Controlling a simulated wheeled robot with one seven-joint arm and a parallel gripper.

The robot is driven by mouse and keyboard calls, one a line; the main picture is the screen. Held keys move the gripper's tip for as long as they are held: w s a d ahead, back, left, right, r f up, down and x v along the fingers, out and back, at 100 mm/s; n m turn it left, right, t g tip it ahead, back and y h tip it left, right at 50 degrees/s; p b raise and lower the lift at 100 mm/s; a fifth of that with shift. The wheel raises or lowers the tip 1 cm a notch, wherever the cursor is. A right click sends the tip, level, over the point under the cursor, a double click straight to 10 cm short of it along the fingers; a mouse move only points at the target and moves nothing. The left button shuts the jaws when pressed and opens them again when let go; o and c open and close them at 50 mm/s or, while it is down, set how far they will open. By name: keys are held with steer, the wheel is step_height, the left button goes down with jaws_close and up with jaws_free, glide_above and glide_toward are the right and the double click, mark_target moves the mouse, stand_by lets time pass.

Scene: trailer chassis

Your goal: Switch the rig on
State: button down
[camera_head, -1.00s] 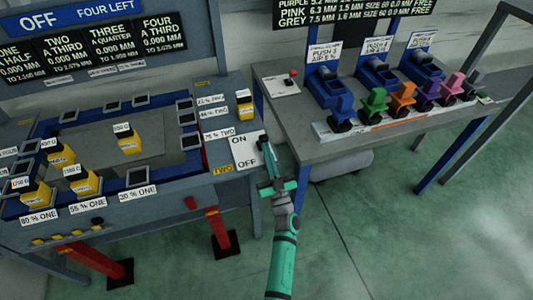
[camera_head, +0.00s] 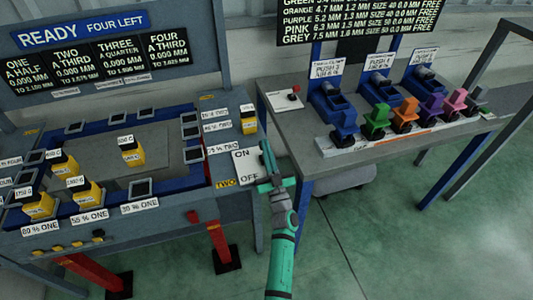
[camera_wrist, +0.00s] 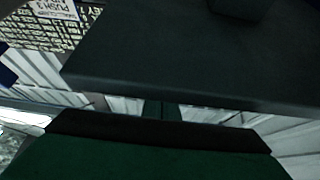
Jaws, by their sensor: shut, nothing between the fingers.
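The rig (camera_head: 180,235) stands at the left in the head view. Its blue display (camera_head: 80,29) reads "READY" and "FOUR LEFT". A white switch plate marked ON and OFF (camera_head: 241,177) sits at the rig's right front corner. My gripper (camera_head: 266,150) is shut and empty at the plate's right edge, beside the ON label. It covers part of the plate, and I cannot tell whether it touches the switch. In the wrist view, dark surfaces fill most of the picture and the switch does not show.
Several yellow blocks (camera_head: 132,152) stand on the rig. Open green floor (camera_head: 370,245) lies in front.

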steer(key=shift+w+a, duration=0.1)
steer(key=shift+w, duration=0.4)
steer(key=shift+a+r, duration=0.1)
stand_by(0.4)
steer(key=shift+s+r, duration=0.15)
steer(key=shift+s, duration=0.1)
steer(key=s+d+r, duration=0.3)
steer(key=s+r, duration=0.3)
steer(key=s, duration=0.5)
steer(key=shift+d+r, duration=0.35)
